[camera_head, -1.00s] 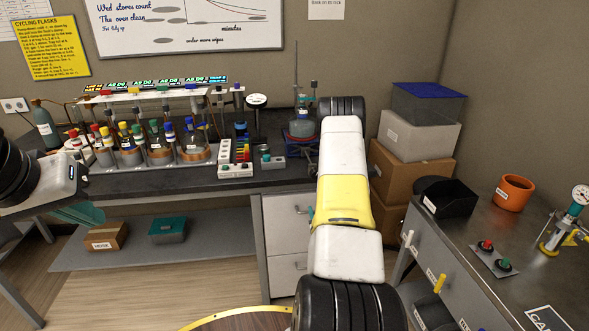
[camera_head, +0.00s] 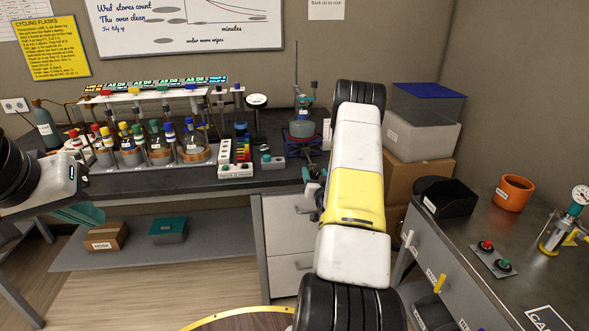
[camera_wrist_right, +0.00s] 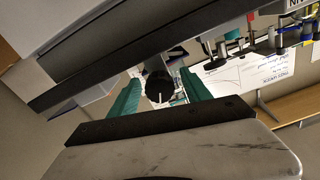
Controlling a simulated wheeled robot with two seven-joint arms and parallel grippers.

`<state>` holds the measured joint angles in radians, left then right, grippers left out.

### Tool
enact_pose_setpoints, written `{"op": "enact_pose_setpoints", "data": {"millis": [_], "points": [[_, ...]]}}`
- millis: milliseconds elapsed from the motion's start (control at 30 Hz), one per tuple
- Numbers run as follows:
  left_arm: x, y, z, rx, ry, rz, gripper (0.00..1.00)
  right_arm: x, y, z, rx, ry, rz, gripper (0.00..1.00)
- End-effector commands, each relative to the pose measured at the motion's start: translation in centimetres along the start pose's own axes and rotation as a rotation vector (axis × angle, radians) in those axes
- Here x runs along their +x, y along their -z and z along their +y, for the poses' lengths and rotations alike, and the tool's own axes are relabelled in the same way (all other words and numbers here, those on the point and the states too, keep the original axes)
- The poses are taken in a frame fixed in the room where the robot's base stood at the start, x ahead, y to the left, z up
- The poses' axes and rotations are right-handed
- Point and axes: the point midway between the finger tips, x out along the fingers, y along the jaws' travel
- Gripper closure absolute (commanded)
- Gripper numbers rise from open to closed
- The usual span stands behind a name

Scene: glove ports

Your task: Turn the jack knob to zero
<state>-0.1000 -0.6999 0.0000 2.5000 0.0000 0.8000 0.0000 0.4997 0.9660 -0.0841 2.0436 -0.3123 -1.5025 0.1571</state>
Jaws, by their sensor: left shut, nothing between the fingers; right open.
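The jack (camera_head: 300,151) stands at the right end of the dark bench in the head view, with a round grey vessel (camera_head: 303,130) above it. In the right wrist view a round black knob (camera_wrist_right: 159,88) with a white mark shows between the teal fingers of my right gripper (camera_wrist_right: 161,78). These fingers are open; I cannot tell whether they touch the knob. In the head view my right arm hides most of that gripper. My left gripper (camera_head: 82,213) is shut and empty, low in front of the bench at the left.
Flasks (camera_head: 158,150) with coloured caps fill the bench's left part. A white switch box (camera_head: 237,160) and a small grey box with a teal knob (camera_head: 270,162) sit left of the jack. Stacked boxes (camera_head: 425,135) stand right of my arm. A steel table (camera_head: 470,225) is at the right.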

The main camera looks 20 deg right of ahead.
Motion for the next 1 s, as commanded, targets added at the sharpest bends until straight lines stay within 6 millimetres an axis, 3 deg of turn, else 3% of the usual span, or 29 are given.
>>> {"op": "enact_pose_setpoints", "data": {"millis": [200,500,667,1000], "points": [[0.00,0.00,0.00,0.000,0.000,0.000,1.00,0.02,-0.03,-0.01,0.000,0.000,-0.001,0.46],[0.00,0.00,0.00,0.000,0.000,0.000,1.00,-0.01,-0.02,0.00,-0.001,0.000,0.000,1.00],[-0.01,0.00,0.00,0.000,0.000,0.000,1.00,0.00,-0.04,-0.10,-0.052,0.001,-0.001,1.00],[0.00,0.00,0.00,0.000,0.000,0.000,1.00,-0.02,-0.08,-0.05,-0.400,0.000,-0.001,1.00]]}}
